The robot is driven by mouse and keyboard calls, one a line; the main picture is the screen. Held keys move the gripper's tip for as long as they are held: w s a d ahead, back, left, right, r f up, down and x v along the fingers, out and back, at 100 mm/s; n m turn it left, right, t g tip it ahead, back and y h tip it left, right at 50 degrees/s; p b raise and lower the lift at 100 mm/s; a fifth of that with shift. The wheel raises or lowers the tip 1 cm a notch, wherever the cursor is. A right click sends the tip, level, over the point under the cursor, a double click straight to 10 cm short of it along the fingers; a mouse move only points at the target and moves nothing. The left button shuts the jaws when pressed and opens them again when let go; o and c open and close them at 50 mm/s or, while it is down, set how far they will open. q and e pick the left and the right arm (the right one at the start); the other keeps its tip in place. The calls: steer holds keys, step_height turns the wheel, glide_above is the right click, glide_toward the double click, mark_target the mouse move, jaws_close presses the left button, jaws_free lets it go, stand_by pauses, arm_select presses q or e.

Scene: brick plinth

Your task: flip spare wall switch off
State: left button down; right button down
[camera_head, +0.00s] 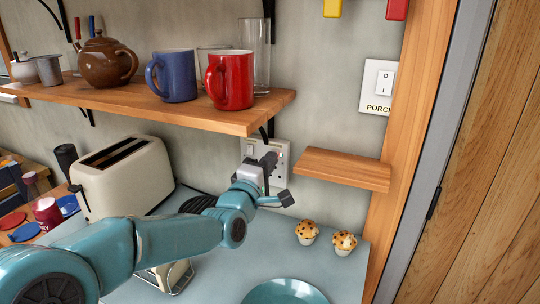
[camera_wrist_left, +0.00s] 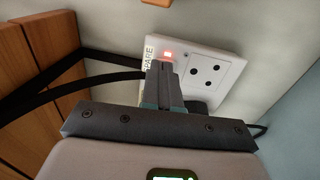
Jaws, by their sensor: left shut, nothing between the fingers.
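The spare wall switch (camera_wrist_left: 168,54) shows a lit red light beside the word SPARE on a white socket plate (camera_wrist_left: 235,62). The plate also shows on the wall under the shelf in the head view (camera_head: 284,149). My left gripper (camera_wrist_left: 164,72) is shut and empty, its fingertips right at the switch. It also shows in front of the plate in the head view (camera_head: 268,160), where it hides part of the plate. I cannot tell whether the tips touch the switch. My right gripper is in neither view.
A wooden shelf (camera_head: 190,116) with a red mug (camera_head: 231,80) and a blue mug (camera_head: 174,76) is above. A small ledge (camera_head: 343,168) is right of the plate. A cream toaster (camera_head: 124,178) and two muffins (camera_head: 307,231) stand below. A PORCH switch (camera_head: 381,84) is higher right.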

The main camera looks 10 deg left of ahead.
arm_select(q)
steer(key=shift+w, duration=0.35)
steer(key=shift+w+d+r+g+p, duration=0.15)
steer(key=shift+r+g+p, duration=0.25)
steer(key=shift+r+g, duration=0.5)
steer(key=shift+f, duration=0.15)
